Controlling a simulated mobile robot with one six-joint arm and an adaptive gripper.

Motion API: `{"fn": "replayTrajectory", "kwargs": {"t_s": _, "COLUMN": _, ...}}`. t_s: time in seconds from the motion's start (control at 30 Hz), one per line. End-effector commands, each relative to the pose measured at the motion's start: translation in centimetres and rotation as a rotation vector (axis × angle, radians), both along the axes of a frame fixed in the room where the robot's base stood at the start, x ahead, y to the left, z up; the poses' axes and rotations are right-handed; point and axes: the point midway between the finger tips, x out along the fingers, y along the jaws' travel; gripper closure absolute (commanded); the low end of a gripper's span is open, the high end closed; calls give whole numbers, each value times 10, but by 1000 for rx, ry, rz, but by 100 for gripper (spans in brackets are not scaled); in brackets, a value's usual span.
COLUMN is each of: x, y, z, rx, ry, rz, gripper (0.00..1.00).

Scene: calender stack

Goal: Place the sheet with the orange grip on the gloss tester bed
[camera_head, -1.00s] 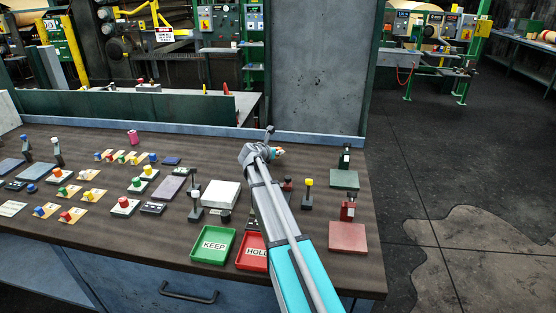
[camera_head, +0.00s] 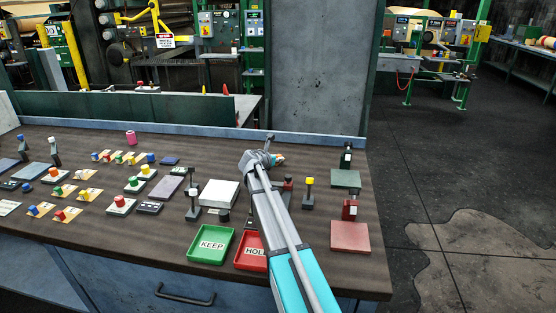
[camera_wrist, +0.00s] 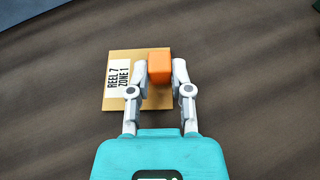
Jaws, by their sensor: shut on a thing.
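The tan sheet (camera_wrist: 117,92) has an orange grip (camera_wrist: 158,67) and a white label reading REEL 7 ZONE 1. My gripper (camera_wrist: 161,72) is shut on the orange grip, one finger on each side. I cannot tell whether the sheet touches the bench or is just above it. In the head view my gripper (camera_head: 275,158) is at the far middle of the bench, mostly hidden by my arm. No gloss tester label is readable. A stand with a green bed (camera_head: 345,179) and one with a red bed (camera_head: 349,237) are at the right.
A green KEEP tray (camera_head: 211,258) and a red HOLD tray (camera_head: 249,262) lie near the front edge. A white block (camera_head: 219,194) and a yellow-topped post (camera_head: 309,192) stand nearby. Several sheets with coloured grips fill the left. A wall panel (camera_head: 318,70) rises behind.

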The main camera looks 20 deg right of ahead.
Motion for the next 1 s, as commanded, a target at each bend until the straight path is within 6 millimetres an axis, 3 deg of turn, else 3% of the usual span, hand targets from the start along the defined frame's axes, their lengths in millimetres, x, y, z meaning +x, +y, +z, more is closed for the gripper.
{"fn": "replayTrajectory", "kwargs": {"t_s": 0.1, "x": 0, "y": 0, "z": -4, "rx": 0, "ry": 0, "rz": 0, "gripper": 100}}
{"fn": "replayTrajectory", "kwargs": {"t_s": 0.13, "x": 0, "y": 0, "z": -3, "rx": 0, "ry": 0, "rz": 0, "gripper": 69}}
{"fn": "replayTrajectory", "kwargs": {"t_s": 0.3, "x": 0, "y": 0, "z": -3, "rx": 0, "ry": 0, "rz": 0, "gripper": 38}}
{"fn": "replayTrajectory", "kwargs": {"t_s": 0.87, "x": 0, "y": -1, "z": 2, "rx": 0, "ry": 0, "rz": -1, "gripper": 38}}
{"fn": "replayTrajectory", "kwargs": {"t_s": 1.0, "x": -8, "y": 10, "z": 8, "rx": -1, "ry": 1, "rz": 0, "gripper": 38}}
